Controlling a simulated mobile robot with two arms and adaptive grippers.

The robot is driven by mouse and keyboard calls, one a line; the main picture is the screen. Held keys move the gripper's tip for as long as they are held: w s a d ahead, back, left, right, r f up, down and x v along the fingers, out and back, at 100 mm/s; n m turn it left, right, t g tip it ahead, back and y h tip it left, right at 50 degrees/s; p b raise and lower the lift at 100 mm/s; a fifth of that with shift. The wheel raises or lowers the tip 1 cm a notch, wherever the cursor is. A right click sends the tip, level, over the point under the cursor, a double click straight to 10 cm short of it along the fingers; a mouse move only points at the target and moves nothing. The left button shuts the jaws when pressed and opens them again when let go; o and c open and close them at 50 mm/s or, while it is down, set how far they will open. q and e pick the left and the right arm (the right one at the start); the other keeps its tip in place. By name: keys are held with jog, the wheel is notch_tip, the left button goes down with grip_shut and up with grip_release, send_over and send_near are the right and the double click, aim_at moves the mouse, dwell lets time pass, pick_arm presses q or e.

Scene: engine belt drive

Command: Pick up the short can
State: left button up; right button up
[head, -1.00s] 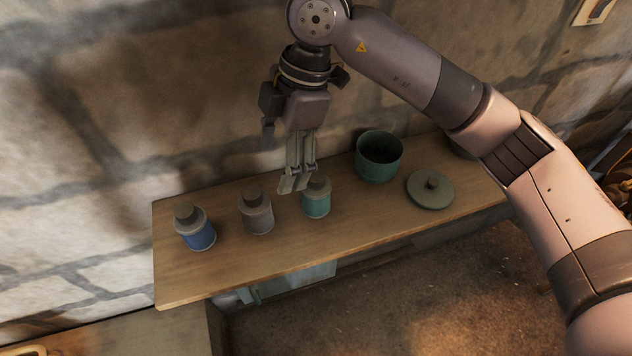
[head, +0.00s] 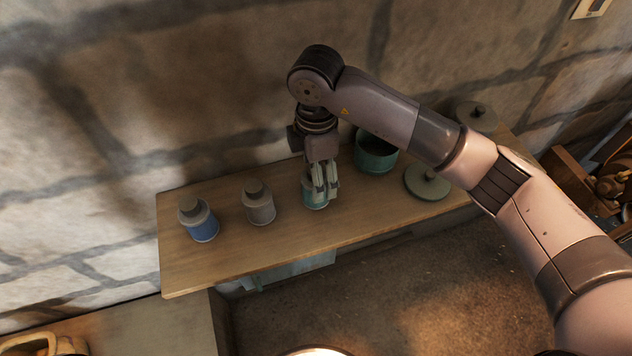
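Three cans with grey tops stand upright on a wooden shelf (head: 270,245): a blue one (head: 203,230) at the left, a grey-brown one (head: 262,210) in the middle and a teal one (head: 310,201) at the right. They look similar in height, so I cannot tell for sure which is the short can. My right gripper (head: 325,188) points down at the teal can, with its fingers over the can's top and right side. They hide much of it, and I cannot tell whether they grip it. My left gripper is not in view.
A teal pot (head: 376,157) stands just right of the gripper, partly behind my arm. A round lid with a knob (head: 426,184) lies beside it. Another knobbed lid or pot (head: 477,115) is at the far right end. A stone wall (head: 160,90) rises behind the shelf.

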notch_tip(320, 180, down, 4)
jog(key=shift+s+f+p, duration=0.1)
jog(key=shift+p, duration=1.05)
jog(key=shift+f, duration=0.55)
jog(key=c, duration=1.3)
jog(key=shift+r, duration=0.1)
